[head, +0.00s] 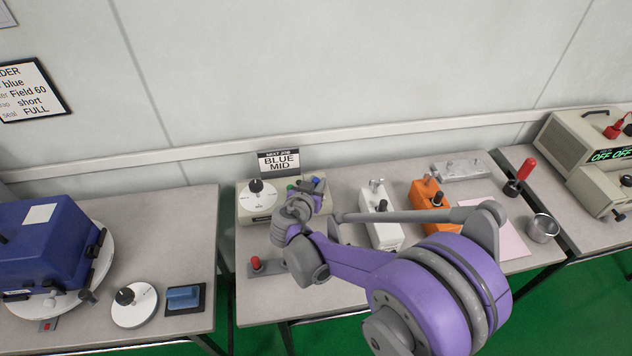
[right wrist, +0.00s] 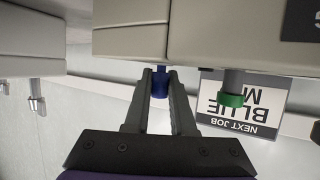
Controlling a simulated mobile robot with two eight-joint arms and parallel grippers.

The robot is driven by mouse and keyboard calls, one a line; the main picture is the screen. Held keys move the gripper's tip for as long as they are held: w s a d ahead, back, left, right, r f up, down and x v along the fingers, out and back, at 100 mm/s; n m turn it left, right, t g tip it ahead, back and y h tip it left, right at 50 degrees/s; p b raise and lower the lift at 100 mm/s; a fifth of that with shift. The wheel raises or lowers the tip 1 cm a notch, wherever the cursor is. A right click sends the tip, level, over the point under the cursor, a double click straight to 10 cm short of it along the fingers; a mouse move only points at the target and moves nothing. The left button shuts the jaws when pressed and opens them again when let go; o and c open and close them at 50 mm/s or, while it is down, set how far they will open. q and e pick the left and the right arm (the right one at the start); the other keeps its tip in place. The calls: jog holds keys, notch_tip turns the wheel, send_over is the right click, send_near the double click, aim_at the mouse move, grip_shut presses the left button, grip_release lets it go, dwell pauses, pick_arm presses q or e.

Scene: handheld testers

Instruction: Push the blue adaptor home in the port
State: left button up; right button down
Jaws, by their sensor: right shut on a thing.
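The blue adaptor (right wrist: 160,88) is between the fingertips of my right gripper (right wrist: 160,74) in the right wrist view, which is upside down. Its narrower end meets the edge of the beige tester (right wrist: 130,43); the port itself is hidden, so I cannot tell how deep it sits. In the head view the beige tester (head: 258,208) has a white dial with a black knob, and the blue adaptor (head: 315,181) shows just beyond my right gripper (head: 308,190). A green-ringed fitting (right wrist: 231,99) stands beside the blue one. My left gripper is out of view.
A "BLUE MID" card (head: 280,162) stands behind the tester. A white tester (head: 380,228) and an orange tester (head: 432,212) stand to the right. A red-knobbed plate (head: 262,266) lies in front. A metal cup (head: 543,228) stands near the table's right edge.

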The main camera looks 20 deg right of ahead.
jog(key=shift+f, duration=0.2)
jog(key=c, duration=0.7)
grip_release()
jog(key=shift+s+a+r, duration=0.1)
jog(key=p+v, duration=0.1)
jog(key=v, duration=0.9)
jog(key=shift+s+a+r, duration=0.1)
jog(key=shift+s+r, duration=0.1)
